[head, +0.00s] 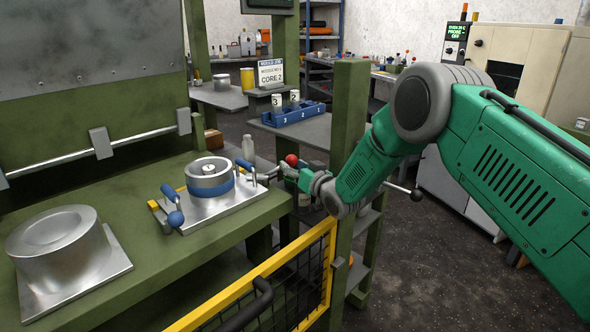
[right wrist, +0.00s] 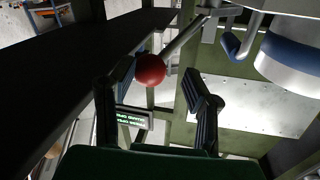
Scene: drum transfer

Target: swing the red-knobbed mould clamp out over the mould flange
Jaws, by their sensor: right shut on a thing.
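The mould (head: 208,181) is a silver cylinder with a blue band, standing on a metal plate on the green bench. Its blue band also shows at upper right in the right wrist view (right wrist: 290,62). The clamp's red knob (head: 291,159) is at the plate's right side, beyond the bench edge. In the right wrist view the red knob (right wrist: 150,69) sits at the fingers, closer to the left finger, with its metal rod running up right towards the mould. My right gripper (head: 289,172) is shut on the red knob; the arm partly hides the grip. My left gripper is out of view.
A second silver mould (head: 58,238) stands at front left on the bench. A green post (head: 347,130) and yellow guard rail (head: 250,285) are close to my right arm.

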